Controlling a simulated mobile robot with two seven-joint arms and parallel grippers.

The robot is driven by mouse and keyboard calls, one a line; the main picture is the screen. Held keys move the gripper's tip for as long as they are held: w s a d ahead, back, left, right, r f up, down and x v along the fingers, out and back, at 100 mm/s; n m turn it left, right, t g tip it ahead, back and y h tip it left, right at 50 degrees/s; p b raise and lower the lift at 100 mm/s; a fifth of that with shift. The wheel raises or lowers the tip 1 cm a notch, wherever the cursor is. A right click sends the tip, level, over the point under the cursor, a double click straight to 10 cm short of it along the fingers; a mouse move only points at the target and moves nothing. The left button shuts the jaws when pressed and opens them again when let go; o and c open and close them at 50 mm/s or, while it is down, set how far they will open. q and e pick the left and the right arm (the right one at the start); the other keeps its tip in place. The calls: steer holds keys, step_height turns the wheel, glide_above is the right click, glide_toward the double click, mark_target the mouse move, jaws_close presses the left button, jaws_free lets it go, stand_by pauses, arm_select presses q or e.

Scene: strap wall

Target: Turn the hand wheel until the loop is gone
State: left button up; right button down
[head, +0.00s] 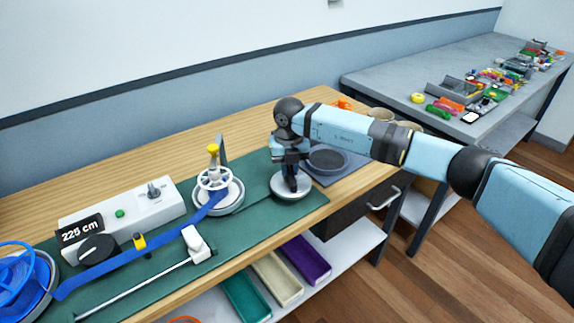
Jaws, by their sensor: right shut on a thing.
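My right gripper (290,178) points down over a pale round disc, which I take to be the hand wheel (291,189), at the right end of the green mat. Its jaws are shut on a part there that the fingers mostly hide. To its left stands a white spoked reel (214,180) with a yellow top. The blue strap (135,250) runs nearly straight from this reel to the lower left. Blue curved bands (18,268) sit on a round holder at the left edge, partly cut off; whether they are the loop, I cannot tell. My left gripper is out of view.
A white box (128,212) with a black dial and a "225 cm" display stands behind the strap. A white slider (196,244) sits on a rod in front. A dark round dish (328,160) lies close behind my gripper. Coloured trays (303,259) are below the bench.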

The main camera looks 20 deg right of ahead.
steer(key=shift+d+m+p, duration=0.3)
steer(key=shift+m+p, duration=0.1)
steer(key=shift+m, duration=0.8)
steer(key=c, duration=1.1)
jaws_free()
step_height(320, 180, up, 14)
steer(key=shift+f, duration=0.1)
